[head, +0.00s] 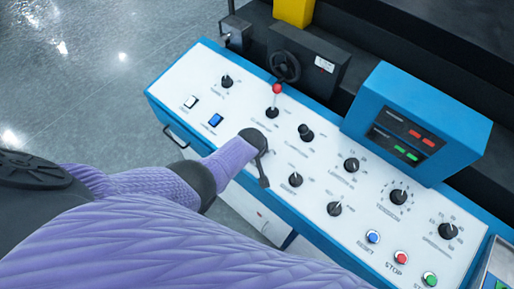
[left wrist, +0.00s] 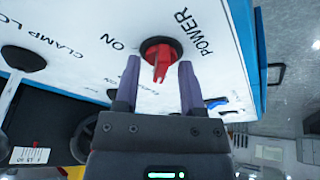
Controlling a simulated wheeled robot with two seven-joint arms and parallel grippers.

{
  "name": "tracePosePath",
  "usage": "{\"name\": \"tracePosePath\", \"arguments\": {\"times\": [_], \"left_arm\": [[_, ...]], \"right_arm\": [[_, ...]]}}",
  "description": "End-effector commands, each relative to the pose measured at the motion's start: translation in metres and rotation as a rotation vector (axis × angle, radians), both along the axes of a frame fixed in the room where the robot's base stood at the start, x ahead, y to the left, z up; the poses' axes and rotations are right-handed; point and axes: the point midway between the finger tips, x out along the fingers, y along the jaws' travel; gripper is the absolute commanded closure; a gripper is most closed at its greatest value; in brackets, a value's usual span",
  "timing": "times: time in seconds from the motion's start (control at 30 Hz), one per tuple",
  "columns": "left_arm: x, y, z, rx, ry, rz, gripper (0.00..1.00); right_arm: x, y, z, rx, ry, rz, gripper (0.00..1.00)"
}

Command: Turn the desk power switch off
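The power switch is a red knob (left wrist: 160,58) on a round black base. It shows in the left wrist view on the white panel, between the labels POWER and ON. My left gripper (left wrist: 160,68) is open, its two dark purple fingers on either side of the knob's lower part. Gaps show between the fingers and the knob; I cannot tell how far the tips are from the panel. In the head view my left forearm (head: 230,158) reaches over the panel, and I cannot see the red knob there. My right gripper is in neither view.
The white control panel (head: 325,165) carries several black knobs. A red-topped lever (head: 277,89), a blue rocker (head: 215,120) and a white rocker (head: 191,102) are close to my left arm. A blue display box (head: 420,115) and a handwheel (head: 284,66) stand behind.

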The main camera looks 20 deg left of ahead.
Motion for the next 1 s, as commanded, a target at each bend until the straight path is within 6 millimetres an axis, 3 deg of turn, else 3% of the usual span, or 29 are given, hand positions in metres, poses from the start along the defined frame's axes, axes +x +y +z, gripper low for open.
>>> {"name": "tracePosePath", "arguments": {"times": [0.23, 0.5, 0.6, 1.0], "left_arm": [[-0.003, -0.001, 0.008, 0.000, 0.002, -0.001, 0.49], [-0.025, -0.006, 0.068, -0.001, 0.000, 0.000, 0.49], [-0.033, -0.007, 0.083, -0.001, 0.000, 0.000, 0.49], [-0.038, -0.008, 0.090, 0.000, 0.001, 0.000, 0.49]], "right_arm": [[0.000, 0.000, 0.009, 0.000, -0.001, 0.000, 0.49], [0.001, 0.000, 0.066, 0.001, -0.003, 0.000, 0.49], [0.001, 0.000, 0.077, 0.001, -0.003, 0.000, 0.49], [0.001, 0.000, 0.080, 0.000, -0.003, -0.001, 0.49]]}}
